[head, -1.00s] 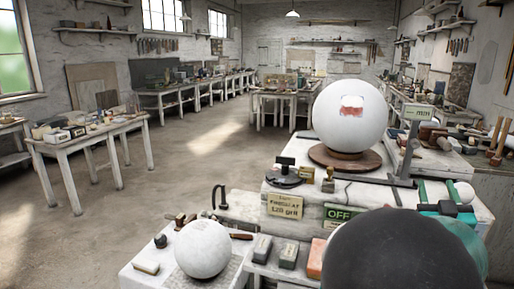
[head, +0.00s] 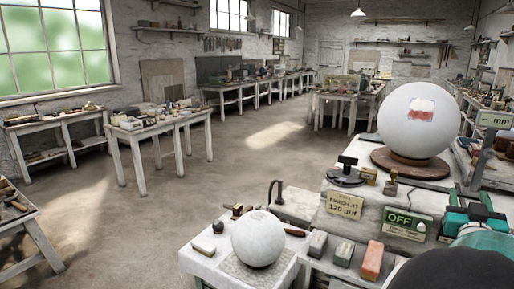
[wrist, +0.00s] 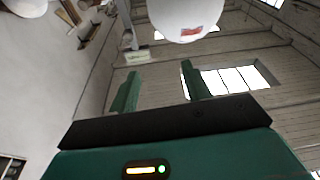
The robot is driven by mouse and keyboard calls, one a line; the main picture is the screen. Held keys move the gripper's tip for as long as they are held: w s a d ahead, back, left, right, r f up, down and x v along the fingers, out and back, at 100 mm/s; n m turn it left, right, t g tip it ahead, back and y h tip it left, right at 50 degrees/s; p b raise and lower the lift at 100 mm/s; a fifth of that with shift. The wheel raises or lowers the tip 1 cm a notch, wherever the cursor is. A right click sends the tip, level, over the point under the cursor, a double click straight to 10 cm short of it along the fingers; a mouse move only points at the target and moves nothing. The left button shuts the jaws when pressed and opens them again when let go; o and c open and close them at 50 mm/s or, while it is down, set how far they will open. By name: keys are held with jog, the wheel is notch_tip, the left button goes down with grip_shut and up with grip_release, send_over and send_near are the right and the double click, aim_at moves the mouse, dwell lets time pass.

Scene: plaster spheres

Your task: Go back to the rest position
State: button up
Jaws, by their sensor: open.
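My gripper (wrist: 160,90) shows in the wrist view as two green fingers standing apart on a dark bar. It is open, with nothing between the fingers. In the head view a green and black part of my arm shows at the lower right; the fingertips cannot be made out clearly there. A large white plaster sphere (head: 418,121) with a red and white patch rests on a round brown turntable (head: 385,163). It also shows in the wrist view (wrist: 183,14), beyond the fingers and apart from them. A smaller white sphere (head: 258,242) sits on the low front bench.
An abrasive block (head: 372,261) in orange and grey blocks (head: 317,245) lie on the front bench. A green OFF sign (head: 405,222) and a card sign (head: 345,204) stand at the bench front. A table (head: 160,128) with tools stands left; the floor (head: 200,205) between is clear.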

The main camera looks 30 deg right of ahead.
jog(key=w+a+f+n+t+y, duration=0.1)
jog(key=w+a+f+y, duration=0.15)
jog(key=w+a, duration=0.6)
jog(key=w+a+f+n+y, duration=0.1)
jog(key=w+a+y, duration=0.3)
jog(key=w+a, duration=0.45)
jog(key=w+a+f+n+y, duration=0.2)
jog(key=w+a+f+y, duration=0.15)
jog(key=w+a, duration=0.4)
jog(key=s+a+f+n+g+y, duration=0.1)
jog(key=s+a+f+n+y, duration=0.1)
jog(key=a, duration=0.8)
jog(key=s+a+f+n+g+y, duration=0.2)
jog(key=s+a, duration=0.3)
jog(key=a, duration=0.5)
jog(key=s+a+f+n+g+y, duration=0.2)
jog(key=s+a+n+y, duration=0.1)
jog(key=a, duration=0.7)
jog(key=shift+s+a+y, duration=0.2)
jog(key=shift+y, duration=0.3)
jog(key=shift+c, duration=1.3)
jog(key=shift+d, duration=0.25)
